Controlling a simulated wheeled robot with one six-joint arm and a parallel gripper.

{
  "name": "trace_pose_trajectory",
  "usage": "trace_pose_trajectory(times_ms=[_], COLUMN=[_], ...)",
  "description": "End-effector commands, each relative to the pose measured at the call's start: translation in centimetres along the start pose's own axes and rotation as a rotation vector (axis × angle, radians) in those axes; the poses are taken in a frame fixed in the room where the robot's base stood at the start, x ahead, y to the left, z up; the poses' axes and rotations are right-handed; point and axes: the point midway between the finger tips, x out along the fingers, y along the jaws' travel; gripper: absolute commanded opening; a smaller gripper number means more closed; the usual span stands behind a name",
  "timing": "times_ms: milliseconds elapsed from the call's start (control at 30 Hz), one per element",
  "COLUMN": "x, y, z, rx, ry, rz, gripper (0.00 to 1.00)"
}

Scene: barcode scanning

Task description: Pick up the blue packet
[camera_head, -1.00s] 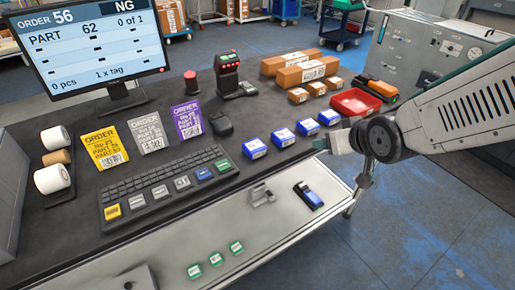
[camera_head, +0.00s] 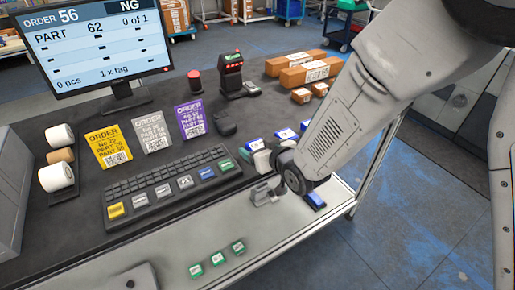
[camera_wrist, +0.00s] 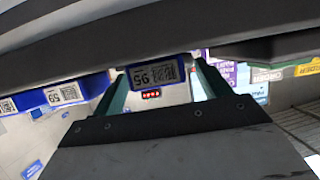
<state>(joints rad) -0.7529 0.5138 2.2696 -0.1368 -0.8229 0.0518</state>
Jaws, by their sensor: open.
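Blue packets with white labels lie in a row on the dark desk. The leftmost blue packet (camera_head: 254,145) is right beside my gripper (camera_head: 264,160), and two others, the second (camera_head: 286,134) and the third (camera_head: 305,126), are partly hidden by my arm. In the wrist view a labelled blue packet (camera_wrist: 152,76) shows between and beyond the two green fingers of my gripper (camera_wrist: 160,88). The fingers are apart, and I cannot tell whether they touch it. Another blue packet (camera_wrist: 64,93) shows at the left there.
The keyboard (camera_head: 170,183) is left of the gripper, with a dark mouse (camera_head: 224,124) behind. Brown boxes (camera_head: 305,72) stand farther back. A grey bracket (camera_head: 262,194) and a blue-black item (camera_head: 315,200) lie on the lower light ledge, close under my arm.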

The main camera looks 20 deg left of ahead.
Motion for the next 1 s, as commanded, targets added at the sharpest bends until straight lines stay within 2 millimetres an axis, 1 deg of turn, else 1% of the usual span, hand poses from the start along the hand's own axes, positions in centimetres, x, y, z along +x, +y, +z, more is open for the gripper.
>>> trace_pose_trajectory(times_ms=[33,100,333,367,400,467,500,533,567,867,1000], x=[0.61,1.06,1.21,1.21,1.20,1.19,1.19,1.19,1.19,1.14,0.87], y=[0.01,0.00,0.02,0.02,0.02,0.02,0.02,0.02,0.03,0.03,0.06], z=[0.00,0.04,-0.02,-0.02,-0.02,-0.02,-0.01,-0.01,-0.01,-0.16,-0.84], rx=[0.000,0.000,0.000,0.000,0.000,0.000,0.000,0.000,0.000,0.000,0.000], ry=[0.000,-0.001,0.000,0.000,0.000,-0.001,-0.001,-0.001,-0.001,0.000,0.002], rz=[0.000,0.000,0.000,0.000,0.000,0.000,0.000,0.000,0.000,0.000,0.001], gripper=[0.76,0.76,0.76,0.74,0.62,0.46,0.35,0.26,0.24,0.24,0.24])
